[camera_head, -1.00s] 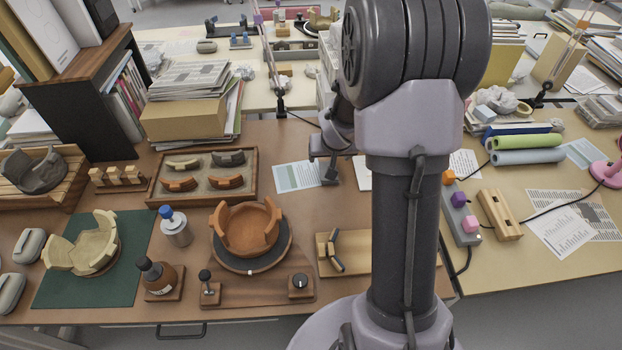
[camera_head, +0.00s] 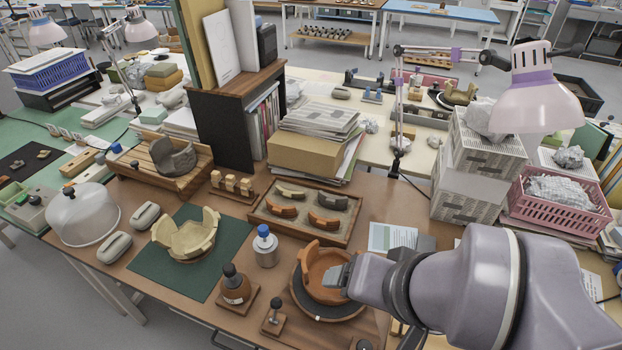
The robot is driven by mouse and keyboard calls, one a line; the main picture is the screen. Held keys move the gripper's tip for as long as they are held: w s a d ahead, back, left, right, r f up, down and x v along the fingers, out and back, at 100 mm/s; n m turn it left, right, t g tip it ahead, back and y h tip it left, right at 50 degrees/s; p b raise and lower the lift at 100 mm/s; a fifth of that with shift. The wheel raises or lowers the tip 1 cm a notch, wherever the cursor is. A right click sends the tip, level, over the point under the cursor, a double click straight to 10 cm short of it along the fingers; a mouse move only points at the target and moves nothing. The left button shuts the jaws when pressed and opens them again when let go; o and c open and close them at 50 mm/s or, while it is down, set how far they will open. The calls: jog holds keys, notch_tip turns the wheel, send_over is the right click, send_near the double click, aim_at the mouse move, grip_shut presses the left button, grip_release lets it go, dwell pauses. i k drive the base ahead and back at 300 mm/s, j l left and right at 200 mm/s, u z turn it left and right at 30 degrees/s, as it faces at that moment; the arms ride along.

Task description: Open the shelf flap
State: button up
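A small shelf (camera_head: 221,128) with a brown wooden top and a dark side panel stands at the back of the brown table, upper middle of the picture. Books or folders (camera_head: 264,122) show in its right-hand face. I cannot make out a separate flap on it. My gripper (camera_head: 336,281) is at the lower middle, pointing left, well in front of the shelf. From this view its tip overlaps the orange partial bowl (camera_head: 318,262) on a dark turntable; I cannot tell whether they touch. The finger gap is hidden.
Between gripper and shelf are a sherd tray (camera_head: 349,233), a blue-capped bottle (camera_head: 265,246) and a box with papers (camera_head: 305,150). A cream bowl (camera_head: 187,236) stands on a green mat. A glass dome (camera_head: 83,213) is at left. A lamp (camera_head: 537,90) overhangs the right.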

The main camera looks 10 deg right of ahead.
aim_at(133, 171)
jog(key=u, duration=1.25)
jog(key=i+j+z, duration=0.35)
jog(key=i+j, duration=0.2)
jog(key=i+j+z, duration=0.35)
jog(key=i+j, duration=0.15)
jog(key=j, duration=0.2)
jog(key=i+j+z, duration=0.15)
jog(key=j, duration=0.25)
jog(key=i+j+z, duration=0.2)
jog(key=j, duration=0.2)
jog(key=i+j+z, duration=0.15)
jog(key=j, duration=0.3)
jog(key=i+j+z, duration=0.2)
jog(key=j, duration=0.25)
